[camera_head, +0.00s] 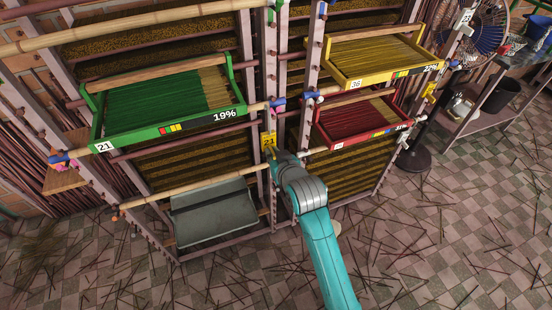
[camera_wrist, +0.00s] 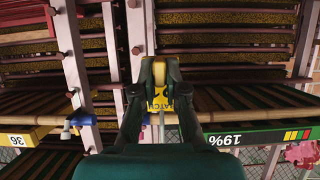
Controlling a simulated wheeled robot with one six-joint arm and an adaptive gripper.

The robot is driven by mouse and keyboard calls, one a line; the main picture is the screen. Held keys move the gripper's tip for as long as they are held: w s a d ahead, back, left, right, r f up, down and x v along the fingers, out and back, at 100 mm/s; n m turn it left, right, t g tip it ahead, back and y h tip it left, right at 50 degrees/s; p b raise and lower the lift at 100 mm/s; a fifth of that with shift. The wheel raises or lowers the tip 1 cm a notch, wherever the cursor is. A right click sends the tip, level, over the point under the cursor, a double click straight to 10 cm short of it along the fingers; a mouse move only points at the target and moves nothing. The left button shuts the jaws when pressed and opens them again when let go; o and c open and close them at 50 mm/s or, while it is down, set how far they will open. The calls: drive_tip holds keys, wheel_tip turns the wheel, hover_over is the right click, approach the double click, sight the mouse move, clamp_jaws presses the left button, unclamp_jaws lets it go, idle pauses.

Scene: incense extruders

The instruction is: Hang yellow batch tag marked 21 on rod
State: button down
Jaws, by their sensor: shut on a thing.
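The yellow batch tag (camera_head: 269,141) shows the number 21 in the head view. In the wrist view the tag (camera_wrist: 183,96) shows part of the word BATCH between and below the fingers. My gripper (camera_head: 272,150) is shut on it, in front of the upright post between the two rack bays. In the wrist view my gripper's dark fingers (camera_wrist: 160,72) hide part of the tag. A bamboo rod (camera_head: 258,106) passes just above the tag, at the green tray's right end. I cannot tell whether the tag touches any rod.
The green tray (camera_head: 168,130), marked 21 and 19%, is left of my gripper. A yellow tray (camera_head: 400,76) marked 36 and a red tray (camera_head: 372,139) are on the right. A lower bamboo rod (camera_head: 185,189) runs above a grey tray (camera_head: 213,212). Incense sticks litter the floor.

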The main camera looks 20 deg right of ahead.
sight(270, 144)
drive_tip(key=shift+w, duration=2.9)
drive_tip(key=shift+w+f, duration=0.1)
drive_tip(key=shift+w, duration=0.1)
drive_tip(key=shift+f, duration=1.1)
drive_tip(key=c, duration=0.8)
unclamp_jaws()
drive_tip(key=shift+s, duration=0.15)
drive_tip(key=shift+s, duration=4.45)
